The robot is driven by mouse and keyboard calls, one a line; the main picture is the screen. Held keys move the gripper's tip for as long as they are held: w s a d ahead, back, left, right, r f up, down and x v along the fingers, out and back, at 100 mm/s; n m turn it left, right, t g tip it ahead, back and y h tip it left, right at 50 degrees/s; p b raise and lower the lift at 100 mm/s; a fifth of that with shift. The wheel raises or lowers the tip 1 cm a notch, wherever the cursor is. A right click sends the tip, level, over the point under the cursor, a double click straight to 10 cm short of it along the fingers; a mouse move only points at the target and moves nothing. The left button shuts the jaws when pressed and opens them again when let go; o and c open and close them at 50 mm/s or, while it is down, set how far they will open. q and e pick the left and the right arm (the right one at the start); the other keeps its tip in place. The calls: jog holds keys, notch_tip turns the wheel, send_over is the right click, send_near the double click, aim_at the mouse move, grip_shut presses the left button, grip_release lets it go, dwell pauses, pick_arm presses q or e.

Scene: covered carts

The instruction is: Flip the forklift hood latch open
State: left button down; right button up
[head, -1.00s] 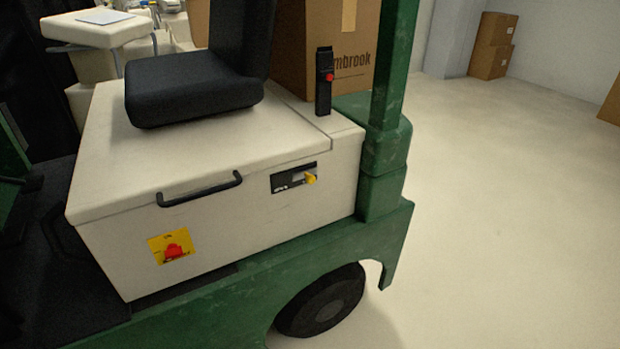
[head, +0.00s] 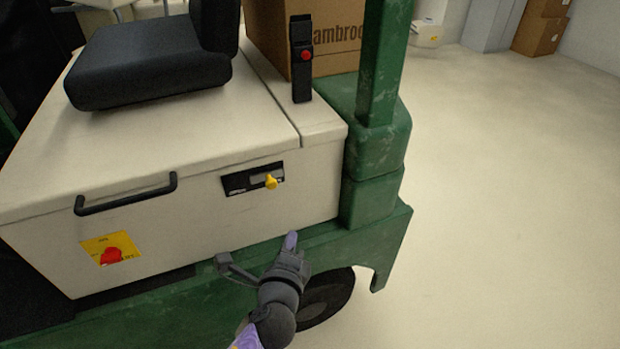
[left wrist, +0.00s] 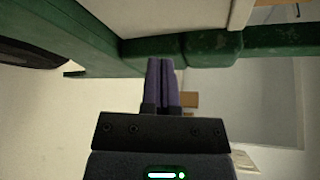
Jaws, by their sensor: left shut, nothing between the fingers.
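The hood latch is a black plate (head: 237,183) with a yellow knob (head: 271,181), set in the side of the cream hood (head: 150,140) near its right end. My left gripper (head: 290,241) is below the latch in the head view, in front of the green chassis, apart from the knob. In the left wrist view its two purple fingers (left wrist: 162,82) lie together with nothing between them. The latch cannot be made out in the left wrist view. My right gripper is not in view.
A green post (head: 378,150) rises to the right. A black seat (head: 150,62) and a cardboard box (head: 335,40) stand on top. The floor at right is clear.

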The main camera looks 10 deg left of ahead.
aim_at(269, 180)
pick_arm(q)
jog(key=w+d+r+b+x, duration=0.15)
jog(key=b+x, duration=0.25)
jog(key=x, duration=0.7)
jog(key=s+a+r+p, duration=0.1)
jog(key=s+a+r, duration=0.1)
jog(key=a+r, duration=0.1)
jog(key=shift+s+a+r+m+t+p, duration=0.3)
jog(key=shift+s+a+r+t+p, duration=0.1)
jog(key=shift+a, duration=0.2)
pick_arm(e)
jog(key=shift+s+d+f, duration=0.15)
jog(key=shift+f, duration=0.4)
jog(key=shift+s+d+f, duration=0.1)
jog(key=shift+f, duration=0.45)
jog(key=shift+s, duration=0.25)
